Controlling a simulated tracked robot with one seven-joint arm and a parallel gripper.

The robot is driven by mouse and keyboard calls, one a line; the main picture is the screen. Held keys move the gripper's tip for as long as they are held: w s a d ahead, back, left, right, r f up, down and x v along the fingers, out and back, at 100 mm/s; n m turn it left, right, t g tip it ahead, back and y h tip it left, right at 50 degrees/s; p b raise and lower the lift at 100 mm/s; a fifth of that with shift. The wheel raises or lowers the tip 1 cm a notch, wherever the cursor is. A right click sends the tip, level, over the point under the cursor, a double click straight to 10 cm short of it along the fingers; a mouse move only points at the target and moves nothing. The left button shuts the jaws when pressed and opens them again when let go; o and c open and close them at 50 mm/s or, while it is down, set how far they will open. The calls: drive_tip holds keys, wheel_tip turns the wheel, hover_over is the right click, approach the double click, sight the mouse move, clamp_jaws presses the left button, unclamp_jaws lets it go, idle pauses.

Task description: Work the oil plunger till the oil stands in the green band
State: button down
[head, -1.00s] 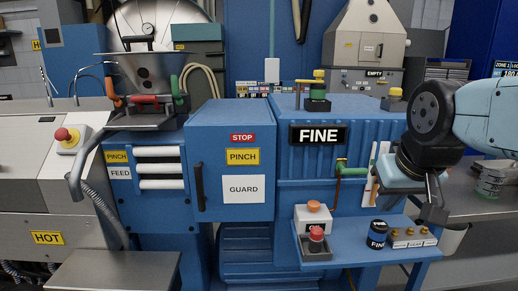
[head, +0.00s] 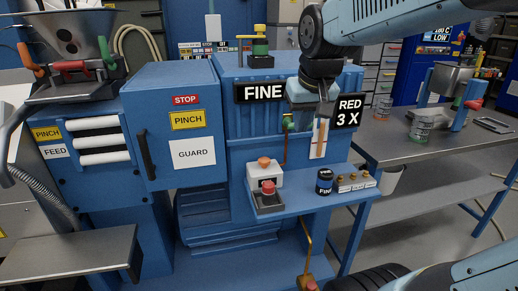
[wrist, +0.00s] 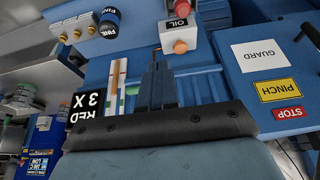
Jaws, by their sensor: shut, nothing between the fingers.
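The oil plunger is an orange knob (head: 264,161) on a white box (head: 265,177) on the blue shelf. In the wrist view, upside down, the knob (wrist: 180,46) sits by the box's OIL label (wrist: 176,23). An upright sight gauge (head: 319,139) is on the machine front, right of the plunger. My gripper (head: 325,112) is shut and empty, just in front of the gauge's top and above the plunger. Its fingers (wrist: 158,82) are together.
A red button box (head: 268,196) stands in front of the plunger. A dark FINE jar (head: 324,182) and brass fittings (head: 356,183) stand to the right on the shelf. The GUARD door (head: 181,130) is at the left. A steel bench (head: 400,150) is at the right.

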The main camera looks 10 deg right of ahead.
drive_tip(key=w+a+f, duration=0.1)
drive_tip(key=w+a, duration=0.1)
drive_tip(key=w, duration=0.4)
drive_tip(key=w+a+f+g, duration=0.1)
drive_tip(key=w+a, duration=0.1)
drive_tip(key=w, duration=0.5)
drive_tip(key=shift+f, duration=0.35)
